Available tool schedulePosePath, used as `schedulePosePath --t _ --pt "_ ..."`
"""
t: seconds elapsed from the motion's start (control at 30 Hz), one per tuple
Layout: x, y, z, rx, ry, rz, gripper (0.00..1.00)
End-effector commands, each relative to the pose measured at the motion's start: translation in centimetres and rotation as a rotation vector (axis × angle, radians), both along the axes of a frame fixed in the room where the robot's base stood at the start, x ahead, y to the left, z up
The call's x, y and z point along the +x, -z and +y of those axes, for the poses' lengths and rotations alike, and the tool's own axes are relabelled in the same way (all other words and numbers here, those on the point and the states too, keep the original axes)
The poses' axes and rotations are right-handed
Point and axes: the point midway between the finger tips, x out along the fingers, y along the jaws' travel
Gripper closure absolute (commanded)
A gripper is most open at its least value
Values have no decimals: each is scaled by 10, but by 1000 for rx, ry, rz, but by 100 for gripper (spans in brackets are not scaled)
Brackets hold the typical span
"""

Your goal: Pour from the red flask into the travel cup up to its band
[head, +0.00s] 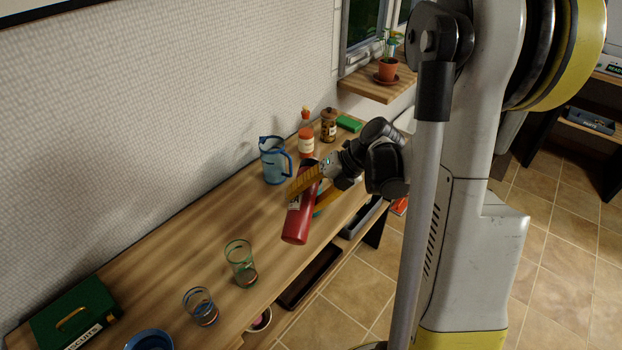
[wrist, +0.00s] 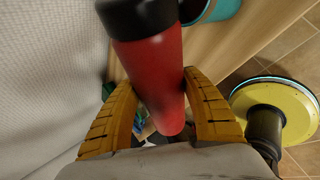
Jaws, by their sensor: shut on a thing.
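The red flask (head: 297,222) with a dark cap is in my gripper (head: 300,186), whose yellow fingers close around its upper part. The flask leans slightly, dark end up, over the wooden counter. Whether its base touches the counter I cannot tell. In the wrist view the flask (wrist: 155,75) lies between both fingers. Two clear cups stand to its left: one with a green rim (head: 240,264) and one with blue and brown bands (head: 201,307). I cannot tell which, if either, is the travel cup. A teal round thing (wrist: 218,8) is partly seen in the wrist view.
A blue pitcher (head: 273,160) stands close behind the flask. An orange-capped bottle (head: 306,140), a brown jar (head: 329,124) and a green block (head: 349,123) are at the far end. A green box (head: 75,315) and blue bowl (head: 150,341) are near left. The counter between flask and cups is clear.

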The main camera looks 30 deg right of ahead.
Motion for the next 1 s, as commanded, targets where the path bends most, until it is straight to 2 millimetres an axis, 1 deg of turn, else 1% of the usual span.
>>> schedulePosePath --t 0.43,1.0 --pt "-5 -3 -1 16 -1 16 88" --pt "-3 -5 4 31 0 31 88"
